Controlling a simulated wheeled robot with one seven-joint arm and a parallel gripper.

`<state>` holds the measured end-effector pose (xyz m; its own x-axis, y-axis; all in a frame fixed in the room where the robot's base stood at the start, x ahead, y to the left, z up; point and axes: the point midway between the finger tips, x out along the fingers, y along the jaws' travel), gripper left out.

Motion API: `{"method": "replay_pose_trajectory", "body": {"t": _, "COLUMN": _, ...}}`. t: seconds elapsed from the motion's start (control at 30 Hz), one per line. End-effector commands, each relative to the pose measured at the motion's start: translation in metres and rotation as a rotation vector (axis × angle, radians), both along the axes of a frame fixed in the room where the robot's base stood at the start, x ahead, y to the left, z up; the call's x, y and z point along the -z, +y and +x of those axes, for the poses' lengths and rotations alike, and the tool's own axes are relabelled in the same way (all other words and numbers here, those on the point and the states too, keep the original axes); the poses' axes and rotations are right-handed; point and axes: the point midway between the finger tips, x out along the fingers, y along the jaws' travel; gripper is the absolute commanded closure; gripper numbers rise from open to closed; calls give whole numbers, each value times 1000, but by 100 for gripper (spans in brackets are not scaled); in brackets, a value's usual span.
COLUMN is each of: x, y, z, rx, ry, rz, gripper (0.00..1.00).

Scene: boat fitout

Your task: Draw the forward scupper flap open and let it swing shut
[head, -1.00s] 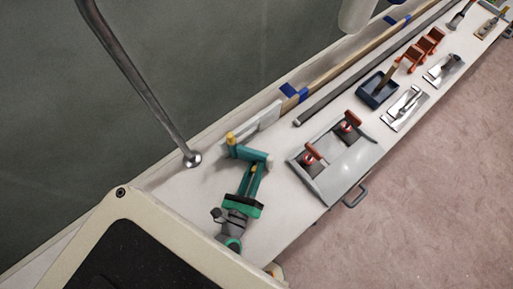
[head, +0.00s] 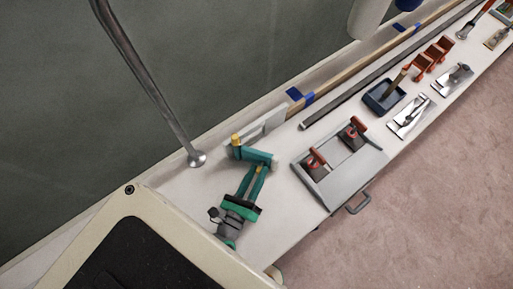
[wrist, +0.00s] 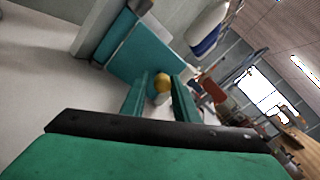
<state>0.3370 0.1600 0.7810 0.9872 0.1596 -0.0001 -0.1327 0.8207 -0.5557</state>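The scupper flap (head: 255,156) is a teal panel standing on the white deck strip beside a pale upright board. My gripper (head: 258,176) has teal fingers that reach to the flap from the near side. In the wrist view my gripper (wrist: 161,90) is open, with a finger on each side of the knob and slight gaps visible. The flap's hinge is not clear. A second yellow piece (head: 235,140) tops a teal post at the flap's left end.
A steel pole (head: 150,75) rises left of the flap. A grey tray (head: 345,185) with red-handled tools stands to the right. A navy box (head: 384,97), trowels (head: 410,116) and long bars lie farther along the strip. The pinkish floor (head: 410,220) is clear.

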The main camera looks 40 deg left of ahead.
Motion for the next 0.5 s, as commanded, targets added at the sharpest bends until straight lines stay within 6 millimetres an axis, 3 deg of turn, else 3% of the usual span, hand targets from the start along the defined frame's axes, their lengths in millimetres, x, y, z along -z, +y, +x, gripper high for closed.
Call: {"method": "replay_pose_trajectory", "body": {"t": 0.5, "x": 1, "y": -10, "z": -64, "rx": 0, "ry": 3, "rz": 2, "gripper": 73}}
